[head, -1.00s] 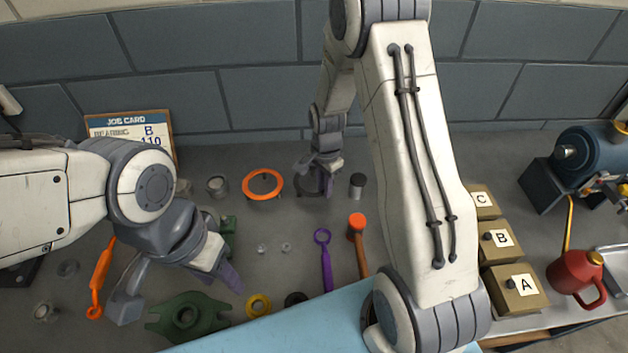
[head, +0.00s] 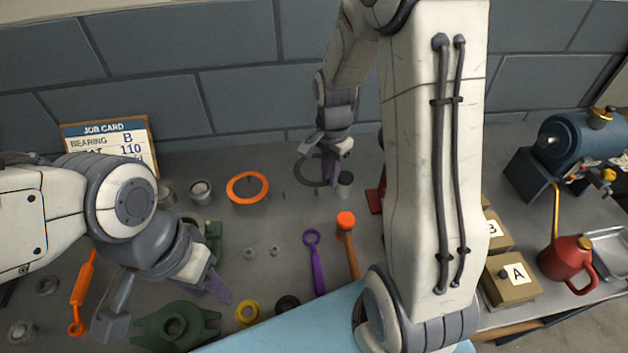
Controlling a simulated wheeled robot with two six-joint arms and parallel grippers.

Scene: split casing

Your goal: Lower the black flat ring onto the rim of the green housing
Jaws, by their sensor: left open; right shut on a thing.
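The green housing (head: 205,324) lies on the bench at the bottom left, a flanged part with a round bore. My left gripper (head: 166,316) is open and empty, its fingers spread either side of the housing in the picture; its height above it is unclear. My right gripper (head: 326,168) is shut on the black flat ring (head: 299,174) near the back of the bench. The ring looks raised off the bench, and the gripper hides part of it. The ring is well away from the housing.
An orange ring (head: 235,193) lies left of the black ring. A dark-topped cylinder (head: 345,188) stands close by it. Lettered boxes (head: 510,290) stand right.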

